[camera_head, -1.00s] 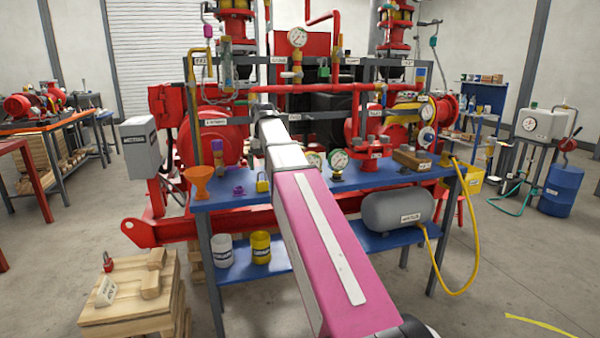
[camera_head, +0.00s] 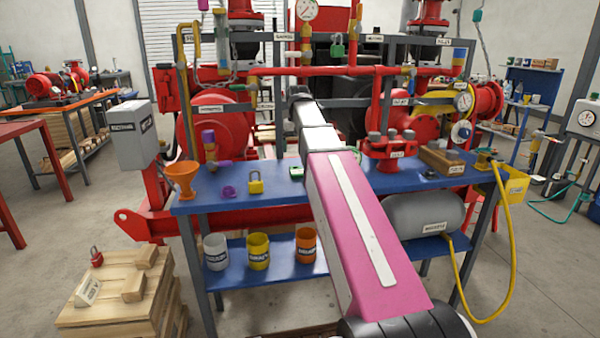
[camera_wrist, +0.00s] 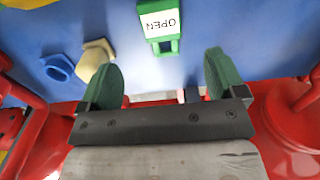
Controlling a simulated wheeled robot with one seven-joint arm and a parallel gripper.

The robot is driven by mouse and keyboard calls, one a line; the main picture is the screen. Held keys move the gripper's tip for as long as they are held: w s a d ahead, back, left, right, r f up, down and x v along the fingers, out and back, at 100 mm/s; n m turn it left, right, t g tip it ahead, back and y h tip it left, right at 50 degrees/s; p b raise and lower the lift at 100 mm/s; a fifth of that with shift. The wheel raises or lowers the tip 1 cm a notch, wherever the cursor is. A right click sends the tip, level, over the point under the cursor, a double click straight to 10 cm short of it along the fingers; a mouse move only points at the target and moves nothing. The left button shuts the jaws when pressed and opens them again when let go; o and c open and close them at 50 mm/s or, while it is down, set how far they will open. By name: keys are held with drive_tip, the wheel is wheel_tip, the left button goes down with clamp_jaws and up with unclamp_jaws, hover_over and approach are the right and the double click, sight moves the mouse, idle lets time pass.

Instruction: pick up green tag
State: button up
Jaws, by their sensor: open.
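The green tag (camera_wrist: 162,28), with a white label reading OPEN, lies on the blue bench top, at the top middle of the wrist view. In the head view the green tag (camera_head: 297,172) shows small on the bench, just left of my pink arm. My gripper (camera_wrist: 166,78) is open and empty, its two green finger pads wide apart. The tag appears beyond the fingertips, roughly in line with the gap between them, and apart from both. My gripper's fingers cannot be made out in the head view.
A yellow padlock (camera_head: 255,185) and a purple ring (camera_head: 228,191) lie left of the tag. An orange funnel (camera_head: 183,177) stands at the bench's left end. Red pump parts (camera_head: 394,150) and a wooden block (camera_head: 442,160) are on the right. Red pipework rises behind.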

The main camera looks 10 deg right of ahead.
hover_over(297, 170)
drive_tip(key=s, duration=0.1)
wheel_tip(297, 170, down, 4)
drive_tip(key=shift+d+f, duration=0.1)
drive_tip(key=shift+w+f, duration=0.2)
drive_tip(key=shift+f, duration=1.1)
drive_tip(key=shift+w+f, duration=0.2)
drive_tip(key=shift+f, duration=1.1)
drive_tip(key=c, duration=1)
